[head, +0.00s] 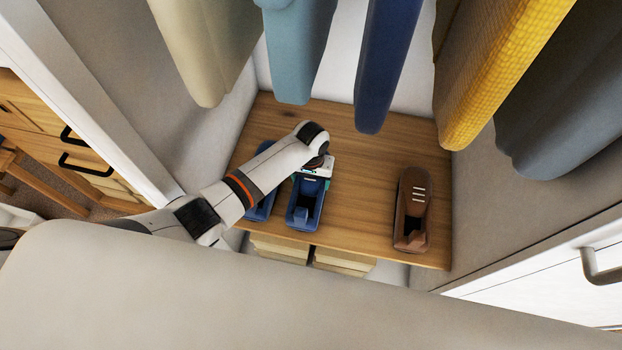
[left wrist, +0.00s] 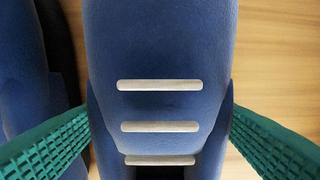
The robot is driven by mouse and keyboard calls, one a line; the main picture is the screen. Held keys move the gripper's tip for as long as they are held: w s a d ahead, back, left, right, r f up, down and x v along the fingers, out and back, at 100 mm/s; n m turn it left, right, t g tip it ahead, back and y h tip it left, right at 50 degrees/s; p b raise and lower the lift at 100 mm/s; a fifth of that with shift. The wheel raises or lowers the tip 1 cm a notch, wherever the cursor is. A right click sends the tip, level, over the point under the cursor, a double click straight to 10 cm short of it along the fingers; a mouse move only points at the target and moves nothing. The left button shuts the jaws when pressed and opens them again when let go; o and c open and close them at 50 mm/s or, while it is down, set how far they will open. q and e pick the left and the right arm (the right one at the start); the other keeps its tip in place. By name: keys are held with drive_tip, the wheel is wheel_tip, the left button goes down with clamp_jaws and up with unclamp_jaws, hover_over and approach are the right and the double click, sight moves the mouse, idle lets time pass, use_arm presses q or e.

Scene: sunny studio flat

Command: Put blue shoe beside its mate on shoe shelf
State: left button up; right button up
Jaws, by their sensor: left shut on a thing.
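A blue shoe (head: 304,208) with pale lace bars is on the wooden shoe shelf (head: 350,210), toe pointing to the back. My left gripper (head: 313,177) is shut on this shoe from above. In the left wrist view the shoe (left wrist: 160,60) fills the middle, with a green finger pad on each side. Its blue mate (head: 262,207) stands just to the left, partly hidden by my left arm, and it also shows at the left of the left wrist view (left wrist: 22,80). Whether the held shoe rests on the wood is hard to tell. My right gripper is out of view.
A brown shoe (head: 413,208) stands on the shelf's right side, with bare wood between it and the held shoe. Hanging clothes, including a blue one (head: 388,65) and a yellow one (head: 505,70), hang above the shelf. Pale boxes (head: 342,262) sit below it.

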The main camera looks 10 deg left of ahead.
use_arm(q)
drive_tip(key=o, duration=1.2)
wheel_tip(320, 180, up, 12)
drive_tip(key=p, duration=0.2)
drive_tip(key=shift+p, duration=0.35)
